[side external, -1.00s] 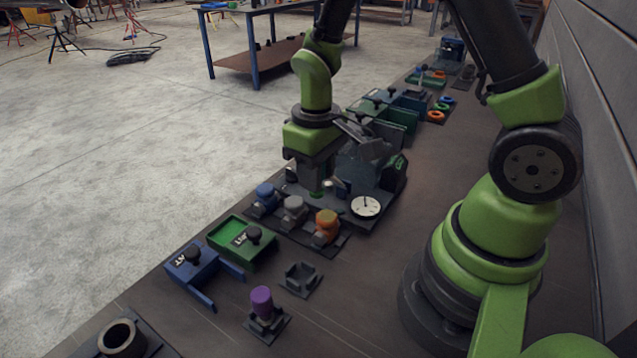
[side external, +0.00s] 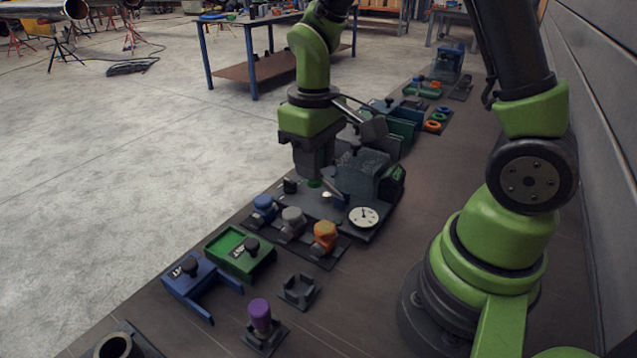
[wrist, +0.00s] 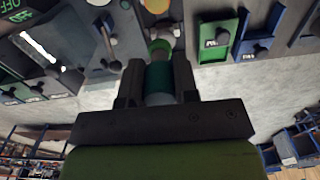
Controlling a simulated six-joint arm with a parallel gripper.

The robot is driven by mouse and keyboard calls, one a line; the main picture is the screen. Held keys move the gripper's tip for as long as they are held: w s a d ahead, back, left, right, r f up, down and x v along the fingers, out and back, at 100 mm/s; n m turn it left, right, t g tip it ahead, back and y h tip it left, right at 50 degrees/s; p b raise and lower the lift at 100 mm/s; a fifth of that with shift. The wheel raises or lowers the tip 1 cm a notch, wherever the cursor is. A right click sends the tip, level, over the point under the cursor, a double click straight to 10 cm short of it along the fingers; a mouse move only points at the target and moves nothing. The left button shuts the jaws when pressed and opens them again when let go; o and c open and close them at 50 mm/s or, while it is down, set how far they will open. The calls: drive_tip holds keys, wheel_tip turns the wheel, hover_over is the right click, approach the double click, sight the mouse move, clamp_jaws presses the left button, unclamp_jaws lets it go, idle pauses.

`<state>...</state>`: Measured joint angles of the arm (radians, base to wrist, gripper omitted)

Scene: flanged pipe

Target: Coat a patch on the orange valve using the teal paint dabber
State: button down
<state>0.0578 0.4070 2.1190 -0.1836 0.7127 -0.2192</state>
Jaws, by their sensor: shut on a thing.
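The orange valve (side external: 325,235) stands at the near right end of a row of three valves in the side external view. An orange-yellow round top (wrist: 157,5) shows at the top edge of the wrist view. My gripper (side external: 314,170) points down behind the row, apart from the orange valve. It is shut on the teal paint dabber (wrist: 158,78), which is upright between the fingers. The dabber's green end (side external: 314,183) shows below the fingers. From the side, the fingers hide most of the dabber.
The grey valve (side external: 292,220) and blue valve (side external: 263,206) stand beside the orange one. A dial gauge (side external: 364,217) and a dark machine block (side external: 355,175) are close to the gripper's right. A green tray (side external: 240,252), blue holder (side external: 200,283) and purple-topped piece (side external: 260,315) are nearer the camera.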

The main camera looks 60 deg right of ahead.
drive_tip(key=shift+f, duration=0.1)
idle(0.3)
drive_tip(key=shift+s+f, duration=0.65)
drive_tip(key=shift+f, duration=0.65)
drive_tip(key=shift+s+f, duration=0.6)
drive_tip(key=shift+f, duration=0.7)
drive_tip(key=shift+s+f, duration=0.65)
drive_tip(key=shift+f, duration=0.8)
drive_tip(key=shift+w, duration=1.6)
drive_tip(key=shift+w+r, duration=0.2)
drive_tip(key=shift+r, duration=0.45)
drive_tip(key=shift+w+r, duration=0.15)
drive_tip(key=shift+r, duration=3.3)
drive_tip(key=shift+s+f, duration=0.1)
drive_tip(key=shift+f, duration=0.1)
